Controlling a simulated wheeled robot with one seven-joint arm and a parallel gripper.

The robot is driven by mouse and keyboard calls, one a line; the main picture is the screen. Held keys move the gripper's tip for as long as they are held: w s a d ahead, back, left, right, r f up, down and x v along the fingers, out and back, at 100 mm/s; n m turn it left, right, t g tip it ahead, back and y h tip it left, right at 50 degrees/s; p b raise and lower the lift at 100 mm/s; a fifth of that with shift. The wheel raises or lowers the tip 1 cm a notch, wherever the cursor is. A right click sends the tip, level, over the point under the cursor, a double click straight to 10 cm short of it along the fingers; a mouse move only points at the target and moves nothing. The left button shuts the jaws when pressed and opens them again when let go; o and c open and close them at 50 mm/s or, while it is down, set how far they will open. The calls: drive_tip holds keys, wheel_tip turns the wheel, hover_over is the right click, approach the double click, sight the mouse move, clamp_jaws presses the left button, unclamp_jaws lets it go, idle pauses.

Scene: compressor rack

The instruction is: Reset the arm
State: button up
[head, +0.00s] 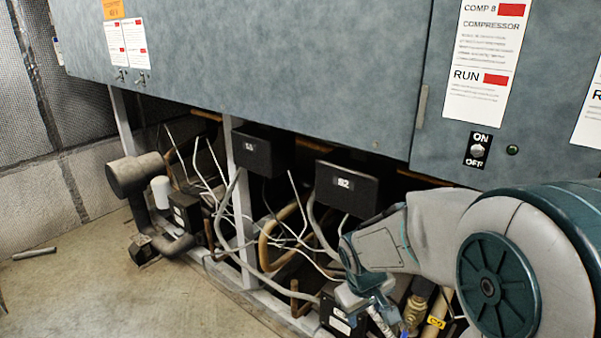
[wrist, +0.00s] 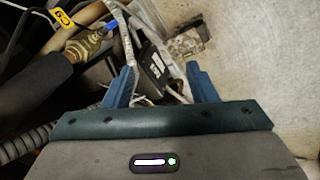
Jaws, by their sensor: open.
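My gripper (head: 370,308) is at the lower right of the head view, low in front of the rack's pipework. In the wrist view its two blue fingers stand apart, with nothing held between the tips (wrist: 160,76). A brass valve (head: 415,313) with a blue handle is just right of the gripper in the head view. In the wrist view the valve (wrist: 88,43) and its blue handle (wrist: 111,27) lie up and left of the fingers. A pale wrapped pipe runs behind the left finger.
A yellow tag (head: 436,322) hangs by the valve. Black boxes (head: 346,188), wires and copper pipes crowd the space under the grey cabinet (head: 260,70). An ON/OFF switch (head: 477,150) is on the cabinet front. The concrete floor (head: 90,280) at left is mostly clear.

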drive_tip(key=s+r+m+y+p, duration=0.1)
drive_tip(key=s+r+p, duration=0.3)
drive_tip(key=r, duration=0.5)
drive_tip(key=s+d+r+m+t+p, duration=0.1)
drive_tip(key=s+r+m+p, duration=0.3)
drive_tip(key=s+r, duration=0.5)
drive_tip(key=shift+r+y+p, duration=0.4)
drive_tip(key=shift+r+p, duration=0.3)
drive_tip(key=shift+p, duration=0.05)
drive_tip(key=shift+w+d, duration=0.1)
drive_tip(key=shift+d, duration=0.05)
